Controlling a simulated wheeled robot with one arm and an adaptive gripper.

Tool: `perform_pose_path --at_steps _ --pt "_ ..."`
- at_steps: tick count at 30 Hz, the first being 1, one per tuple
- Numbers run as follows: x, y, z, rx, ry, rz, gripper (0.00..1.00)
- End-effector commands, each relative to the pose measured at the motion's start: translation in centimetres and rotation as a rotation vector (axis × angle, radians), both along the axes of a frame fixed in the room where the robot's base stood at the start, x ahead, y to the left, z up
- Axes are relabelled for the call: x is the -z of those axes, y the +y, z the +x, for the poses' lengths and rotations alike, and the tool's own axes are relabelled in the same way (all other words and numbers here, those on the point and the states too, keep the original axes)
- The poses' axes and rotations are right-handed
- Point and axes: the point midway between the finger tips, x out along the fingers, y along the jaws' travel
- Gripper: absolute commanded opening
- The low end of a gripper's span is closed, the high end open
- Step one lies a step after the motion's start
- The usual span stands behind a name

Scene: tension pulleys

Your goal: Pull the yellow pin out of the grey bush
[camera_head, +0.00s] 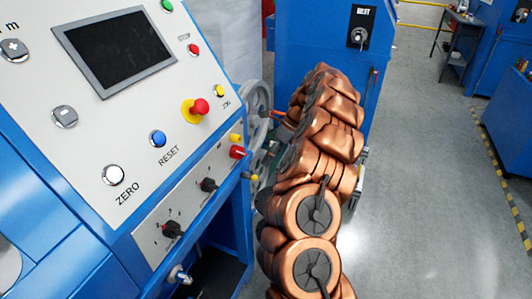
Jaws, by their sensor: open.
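A small yellow piece (254,178) sticks out at the right edge of the control panel, beside my arm. A second yellow piece (236,137) sits higher, just above a red one (238,152). I cannot tell which of them, if either, is the yellow pin, and no grey bush can be made out. My copper-coloured arm rises through the middle of the view and covers part of the space behind the panel. My gripper's fingers cannot be made out.
The blue machine's control panel (140,150), with buttons and a dark screen (115,45), fills the left. A grey pulley wheel (254,112) stands behind its edge, close to my arm. A blue cabinet (315,50) stands behind. Open floor (430,200) lies to the right.

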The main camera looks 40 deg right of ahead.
Motion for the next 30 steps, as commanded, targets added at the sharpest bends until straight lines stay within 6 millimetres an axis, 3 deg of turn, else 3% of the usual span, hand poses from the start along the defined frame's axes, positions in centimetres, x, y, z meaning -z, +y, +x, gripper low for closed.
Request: perform_pose_path --at_steps 7,24,30 --pt "1.0 -0.6 -0.1 0.041 0.021 0.004 0.49" --pt "6.5 2.8 0.8 0.037 0.021 0.007 0.49" --pt "7.2 3.1 1.0 0.038 0.018 0.003 0.49"
